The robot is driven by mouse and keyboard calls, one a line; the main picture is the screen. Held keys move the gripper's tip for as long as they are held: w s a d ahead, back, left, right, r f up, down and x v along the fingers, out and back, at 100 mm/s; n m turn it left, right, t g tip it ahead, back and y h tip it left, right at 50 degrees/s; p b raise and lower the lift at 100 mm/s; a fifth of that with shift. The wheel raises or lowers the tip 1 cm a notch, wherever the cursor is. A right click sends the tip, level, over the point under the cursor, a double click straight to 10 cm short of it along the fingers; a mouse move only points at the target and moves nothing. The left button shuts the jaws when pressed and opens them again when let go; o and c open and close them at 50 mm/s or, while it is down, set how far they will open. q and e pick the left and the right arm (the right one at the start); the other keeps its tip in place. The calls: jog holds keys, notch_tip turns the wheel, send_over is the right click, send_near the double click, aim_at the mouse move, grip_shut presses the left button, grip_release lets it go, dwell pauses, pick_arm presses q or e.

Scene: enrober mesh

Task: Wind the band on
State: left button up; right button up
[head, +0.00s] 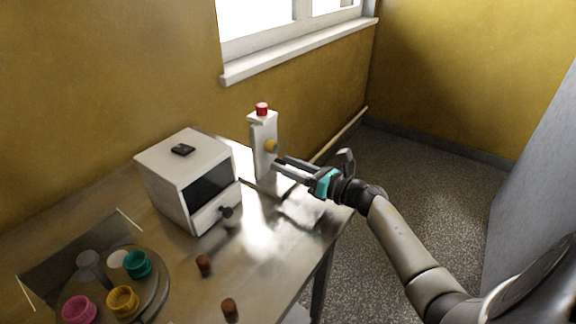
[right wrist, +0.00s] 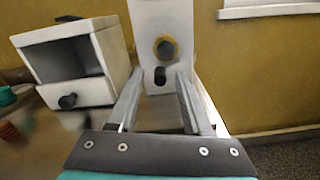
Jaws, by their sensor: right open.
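A white upright post (head: 264,145) with a red button (head: 262,109) on top stands near the back edge of the metal table. A yellow knob (head: 271,146) sits on its face; in the right wrist view the yellow ring (right wrist: 165,48) has a dark centre, with a dark peg (right wrist: 160,75) just below it. My right gripper (head: 277,165) is open, pointing at the post. In the right wrist view its fingers (right wrist: 160,80) lie either side of the dark peg; I cannot tell whether they touch it. I cannot make out the band. My left gripper is out of view.
A white box machine (head: 165,165) with a dark opening and a knobbed drawer (head: 216,212) stands left of the post. A round tray (head: 155,300) holds pink, yellow and teal cups at front left. Two brown pieces (head: 204,265) stand on the table.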

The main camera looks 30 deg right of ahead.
jog(key=shift+c, duration=0.2)
grip_shut()
jog(key=shift+m, duration=0.3)
